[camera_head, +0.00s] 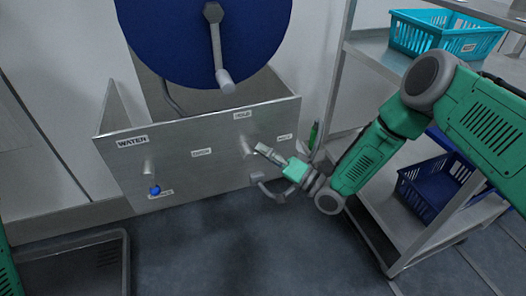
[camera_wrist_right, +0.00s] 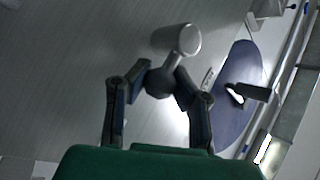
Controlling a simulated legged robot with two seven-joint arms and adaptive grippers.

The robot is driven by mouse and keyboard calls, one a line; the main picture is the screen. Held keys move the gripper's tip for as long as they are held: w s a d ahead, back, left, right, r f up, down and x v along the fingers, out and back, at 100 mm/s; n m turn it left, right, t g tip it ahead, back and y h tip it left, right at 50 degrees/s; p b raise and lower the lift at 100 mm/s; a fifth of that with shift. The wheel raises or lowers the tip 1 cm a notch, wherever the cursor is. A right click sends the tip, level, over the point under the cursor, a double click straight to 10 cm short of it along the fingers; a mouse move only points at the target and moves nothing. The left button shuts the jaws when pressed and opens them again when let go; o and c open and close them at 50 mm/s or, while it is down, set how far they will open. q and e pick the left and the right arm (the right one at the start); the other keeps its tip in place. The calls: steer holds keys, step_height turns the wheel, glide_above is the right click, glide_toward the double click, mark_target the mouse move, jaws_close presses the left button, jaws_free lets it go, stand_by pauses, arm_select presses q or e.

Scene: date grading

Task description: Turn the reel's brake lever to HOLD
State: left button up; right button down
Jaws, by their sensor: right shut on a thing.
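The reel (camera_head: 195,40) is a big blue disc with a grey crank, above a grey metal panel (camera_head: 215,178). The brake lever (camera_head: 247,147) shows on the panel as a short grey post, below a small label that seems to read HOLD (camera_head: 242,115). My right gripper (camera_head: 261,151) is at the lever, just right of the post. In the right wrist view my gripper (camera_wrist_right: 160,80) is shut on the lever's dark round knob, and the pale lever hub (camera_wrist_right: 178,40) shows beyond. The knob is hidden in the head view. My left gripper is out of view.
A WATER label (camera_head: 132,141) and a blue-knobbed valve (camera_head: 154,189) are on the panel's left. A bent grey handle (camera_head: 268,188) is below the gripper. A shelf cart with a teal basket (camera_head: 445,34) and a dark blue crate (camera_head: 432,192) stands right. A grey tray (camera_head: 126,270) is lower left.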

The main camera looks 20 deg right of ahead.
steer(key=shift+s+d+n+g+p, duration=0.1)
steer(key=shift+s+n+g+p, duration=0.2)
steer(key=shift+p, duration=0.4)
steer(key=r+n+g+h+p, duration=0.1)
steer(key=n+h+p, duration=0.1)
steer(key=p, duration=0.2)
steer(key=a+r+n+g+h+p, duration=0.1)
steer(key=n+g+p, duration=0.1)
steer(key=p, duration=0.3)
steer(key=a+r+n+g+h+p, duration=0.1)
steer(key=n+h+p, duration=0.1)
steer(key=n+p, duration=0.2)
steer(key=shift+s+a+r+h+p, duration=0.1)
steer(key=shift+a+r+h+p, duration=0.2)
steer(key=shift+p, duration=0.25)
steer(key=shift+a+r+n+g+h+p, duration=0.15)
steer(key=shift+a+n+g+h+p, duration=0.4)
steer(key=shift+n+h+p, duration=0.5)
steer(key=shift+s+a+n+h+p, duration=0.1)
steer(key=shift+a+n+h+p, duration=0.4)
steer(key=shift+h, duration=0.45)
steer(key=c, duration=1.6)
jaws_free()
steer(key=shift+w+r, duration=0.15)
steer(key=shift+w, duration=0.05)
